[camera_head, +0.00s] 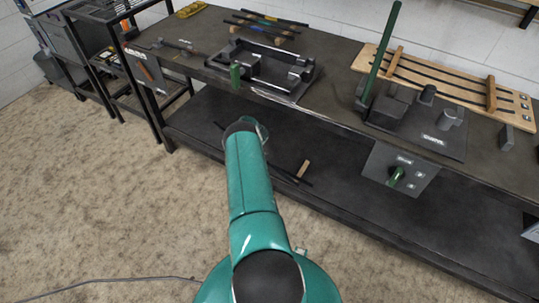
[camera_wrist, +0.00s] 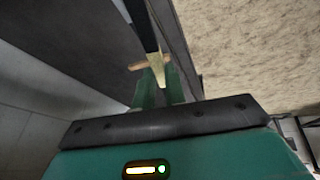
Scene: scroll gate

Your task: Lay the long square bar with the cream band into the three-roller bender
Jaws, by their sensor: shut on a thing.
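The long dark square bar (camera_head: 283,171) shows low in front of the lower shelf in the head view, running down to the right from behind my arm. In the wrist view, my gripper (camera_wrist: 159,82) has its green fingers shut on the bar (camera_wrist: 141,22) at its cream band. In the head view my arm hides the fingers and the band. A wooden block (camera_head: 303,168) lies close to the bar; whether they touch I cannot tell. The three-roller bender (camera_head: 437,139) stands on the bench at right, with upright grey cylinders, apart from my gripper.
A green lever (camera_head: 383,45) rises beside the bender, and a panel with a green handle (camera_head: 397,175) hangs on the bench front. A wooden board with dark strips (camera_head: 440,78) lies behind. A black frame fixture (camera_head: 262,66) and several banded bars (camera_head: 268,22) occupy the bench's left part.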

